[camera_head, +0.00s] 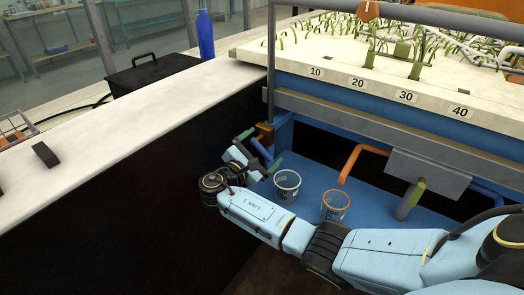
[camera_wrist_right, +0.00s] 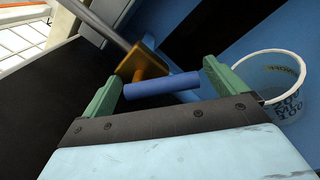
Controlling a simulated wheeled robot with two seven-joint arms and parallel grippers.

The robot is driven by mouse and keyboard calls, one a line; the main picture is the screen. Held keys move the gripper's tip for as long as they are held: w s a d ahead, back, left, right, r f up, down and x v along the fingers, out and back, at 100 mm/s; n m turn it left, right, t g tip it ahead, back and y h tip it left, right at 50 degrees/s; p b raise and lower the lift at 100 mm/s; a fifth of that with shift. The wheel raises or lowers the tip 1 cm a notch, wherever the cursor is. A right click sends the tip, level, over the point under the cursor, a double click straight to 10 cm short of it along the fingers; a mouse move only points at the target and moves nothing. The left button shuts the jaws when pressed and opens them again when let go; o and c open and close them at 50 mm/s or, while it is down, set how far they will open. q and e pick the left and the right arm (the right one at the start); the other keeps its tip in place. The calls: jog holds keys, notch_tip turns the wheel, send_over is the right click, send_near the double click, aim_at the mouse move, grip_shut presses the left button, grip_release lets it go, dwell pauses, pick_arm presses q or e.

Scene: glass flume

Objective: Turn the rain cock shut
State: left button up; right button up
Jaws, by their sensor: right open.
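A cock with a brass body (camera_head: 264,131) and a blue lever (camera_head: 261,149) sits at the foot of a grey upright pipe, at the flume's near left corner. I take it to be the rain cock. My right gripper (camera_head: 259,152) is at the lever with its green fingers open. In the right wrist view, the blue lever (camera_wrist_right: 162,86) lies crosswise between the two fingertips, and the brass body (camera_wrist_right: 143,64) is just beyond. I cannot tell whether the fingers touch the lever. My left gripper is not in view.
A white-rimmed bucket (camera_head: 287,183) and an orange-rimmed bucket (camera_head: 335,205) stand on the blue floor right of the gripper. An orange bent pipe (camera_head: 358,158) hangs above them. A pale counter (camera_head: 130,115) with a dark block (camera_head: 45,154) runs along the left. A numbered plant bed (camera_head: 330,55) is behind.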

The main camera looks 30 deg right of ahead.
jog(key=shift+w+d, duration=0.1)
jog(key=shift+d, duration=0.05)
jog(key=shift+c, duration=0.3)
jog(key=c, duration=1.3)
